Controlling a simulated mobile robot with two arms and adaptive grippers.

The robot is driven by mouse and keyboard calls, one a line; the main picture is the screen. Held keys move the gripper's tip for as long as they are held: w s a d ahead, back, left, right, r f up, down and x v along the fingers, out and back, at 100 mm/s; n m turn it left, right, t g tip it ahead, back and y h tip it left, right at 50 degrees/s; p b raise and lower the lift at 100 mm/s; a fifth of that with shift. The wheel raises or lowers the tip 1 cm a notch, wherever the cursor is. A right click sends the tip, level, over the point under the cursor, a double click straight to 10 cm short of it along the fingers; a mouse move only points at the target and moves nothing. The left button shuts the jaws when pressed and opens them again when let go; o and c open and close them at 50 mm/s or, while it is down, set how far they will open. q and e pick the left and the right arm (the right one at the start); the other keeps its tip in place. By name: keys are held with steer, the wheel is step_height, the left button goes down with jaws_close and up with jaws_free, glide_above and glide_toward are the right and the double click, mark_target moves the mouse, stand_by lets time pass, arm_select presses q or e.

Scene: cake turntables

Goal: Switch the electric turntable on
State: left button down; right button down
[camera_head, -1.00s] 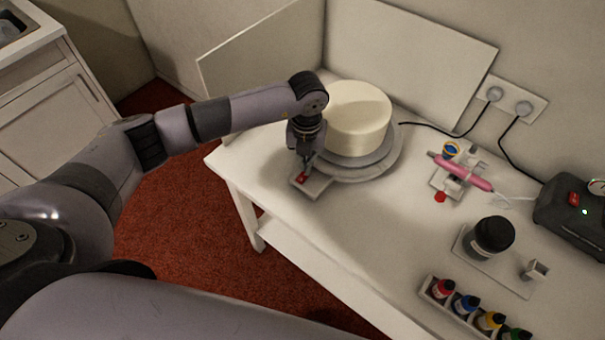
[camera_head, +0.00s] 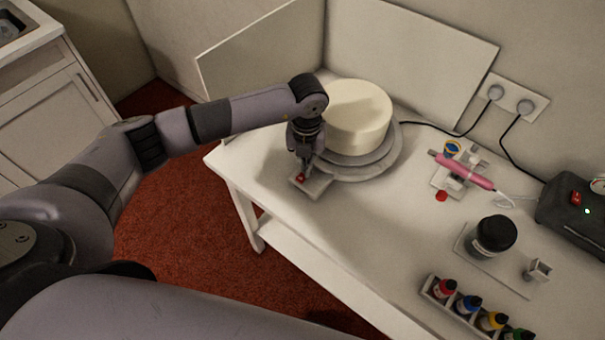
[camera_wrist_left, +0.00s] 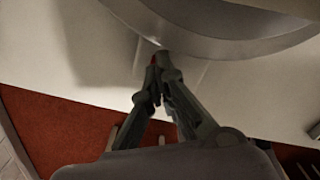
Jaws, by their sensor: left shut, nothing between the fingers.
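The electric turntable (camera_head: 382,158) is a grey round base on the white table, with a tall cream-coloured cake (camera_head: 358,112) on it. Its flat control plate (camera_head: 318,187) sticks out at the front left and bears a small red switch (camera_head: 300,177). My left gripper (camera_head: 303,171) points down with its fingertips right at the red switch; I cannot tell whether they touch it. In the left wrist view the fingers (camera_wrist_left: 160,60) come together at the tips with nothing held, and a sliver of red shows beside them. The turntable's edge (camera_wrist_left: 220,40) shows above. My right gripper is not in view.
White panels (camera_head: 410,60) stand behind the turntable. To the right are a pink airbrush (camera_head: 465,172) on a holder, a dark jar (camera_head: 492,236), several colour bottles (camera_head: 468,304) in a rack and a black compressor (camera_head: 570,215).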

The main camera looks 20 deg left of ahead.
arm_select(q)
steer(key=shift+f+b, duration=0.55)
steer(key=shift+f, duration=0.15)
steer(key=shift+r, duration=0.15)
steer(key=shift+w+r+p, duration=0.1)
steer(key=shift+r+p, duration=2.25)
steer(key=shift+r, duration=1.1)
